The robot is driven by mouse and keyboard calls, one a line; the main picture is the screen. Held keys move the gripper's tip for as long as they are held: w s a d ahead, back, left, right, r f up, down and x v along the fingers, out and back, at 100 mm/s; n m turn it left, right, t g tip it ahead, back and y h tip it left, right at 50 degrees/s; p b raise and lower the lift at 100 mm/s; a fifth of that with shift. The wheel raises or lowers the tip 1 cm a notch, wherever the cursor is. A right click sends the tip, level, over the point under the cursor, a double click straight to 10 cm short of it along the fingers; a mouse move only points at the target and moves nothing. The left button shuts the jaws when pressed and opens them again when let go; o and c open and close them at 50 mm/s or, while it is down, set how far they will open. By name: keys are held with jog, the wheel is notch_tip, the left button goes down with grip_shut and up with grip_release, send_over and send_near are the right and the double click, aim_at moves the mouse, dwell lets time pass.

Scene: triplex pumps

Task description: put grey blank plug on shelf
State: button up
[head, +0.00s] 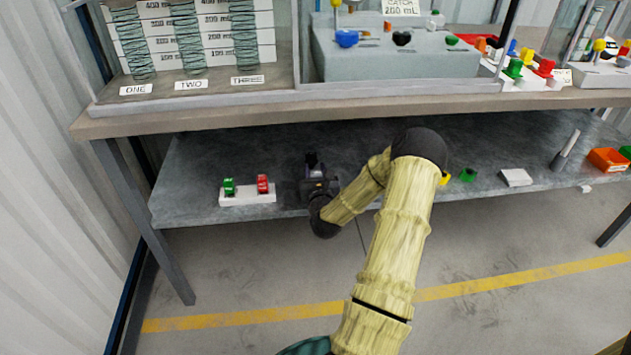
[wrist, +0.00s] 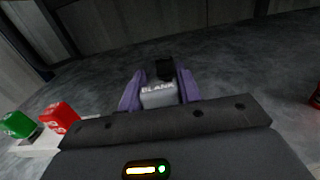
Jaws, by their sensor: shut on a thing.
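My gripper (wrist: 160,92) has purple fingers and is shut on the grey blank plug (wrist: 158,97), a light grey block marked "BLANK" with a dark part behind it, in the wrist view. In the head view my gripper (head: 313,164) is over the grey lower shelf (head: 200,165), right of a white block with green and red pieces. The plug itself is hard to make out there. I cannot tell whether the plug touches the shelf surface.
The white block (head: 248,197) with a green piece (head: 229,187) and a red piece (head: 262,184) is close on the left. A green piece (head: 468,174), white block (head: 516,177) and orange bin (head: 606,160) stand to the right. The worktop edge (head: 330,112) is above. Bare shelf lies behind my gripper.

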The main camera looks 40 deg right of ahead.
jog(key=shift+f+b, duration=0.45)
jog(key=shift+f, duration=1.15)
jog(key=shift+f, duration=0.15)
jog(key=o, duration=1.1)
jog(key=shift+c, duration=0.2)
jog(key=shift+r, duration=0.25)
jog(key=shift+s+f, duration=0.1)
jog(key=shift+s, duration=0.2)
jog(key=p+v, duration=0.2)
jog(key=v, duration=0.9)
jog(key=shift+s+p, duration=0.2)
jog(key=shift+p, duration=0.15)
